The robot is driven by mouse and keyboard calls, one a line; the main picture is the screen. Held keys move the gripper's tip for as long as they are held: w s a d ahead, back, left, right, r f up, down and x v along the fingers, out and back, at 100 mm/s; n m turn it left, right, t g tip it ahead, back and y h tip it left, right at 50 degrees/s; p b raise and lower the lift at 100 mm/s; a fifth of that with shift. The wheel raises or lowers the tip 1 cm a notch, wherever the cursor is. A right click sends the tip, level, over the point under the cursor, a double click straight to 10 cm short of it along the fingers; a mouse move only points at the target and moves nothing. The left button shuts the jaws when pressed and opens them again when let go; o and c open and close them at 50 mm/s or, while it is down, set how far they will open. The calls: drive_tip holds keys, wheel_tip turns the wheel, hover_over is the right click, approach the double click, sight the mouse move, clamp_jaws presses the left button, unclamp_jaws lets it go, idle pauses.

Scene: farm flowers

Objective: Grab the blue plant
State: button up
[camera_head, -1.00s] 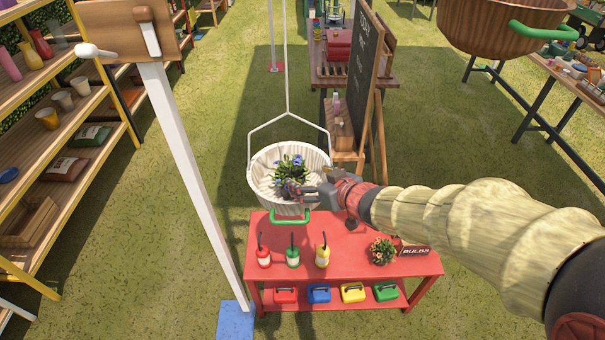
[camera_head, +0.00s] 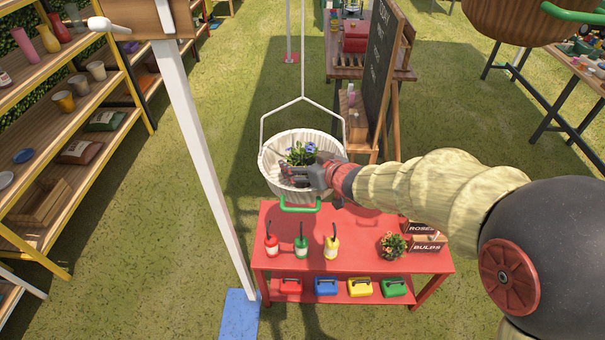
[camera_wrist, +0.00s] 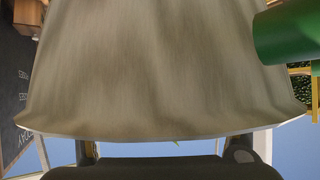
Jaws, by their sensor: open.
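The blue plant (camera_head: 300,152) has blue flowers and dark green leaves. It sits in the white hanging basket (camera_head: 272,165), which has a green handle (camera_head: 300,204) at its front. My gripper (camera_head: 298,172) reaches over the basket's right rim, with its fingers open just in front of the plant. Whether the fingers touch the plant, I cannot tell. In the wrist view the pale basket wall (camera_wrist: 160,75) fills most of the picture, the green handle (camera_wrist: 285,35) shows at the upper right, and only a small green tip shows below the rim.
A red table (camera_head: 340,262) with bottles, a potted flower (camera_head: 391,246) and boxes stands below the basket. A white post (camera_head: 205,165) is at left, with shelves (camera_head: 80,140) beyond. A blackboard (camera_head: 380,65) stands behind my arm. A brown hanging basket (camera_head: 520,20) is at upper right.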

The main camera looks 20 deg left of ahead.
drive_tip(key=shift+c, duration=1)
drive_tip(key=c, duration=1)
drive_tip(key=shift+c, duration=0.2)
drive_tip(key=shift+r, duration=0.15)
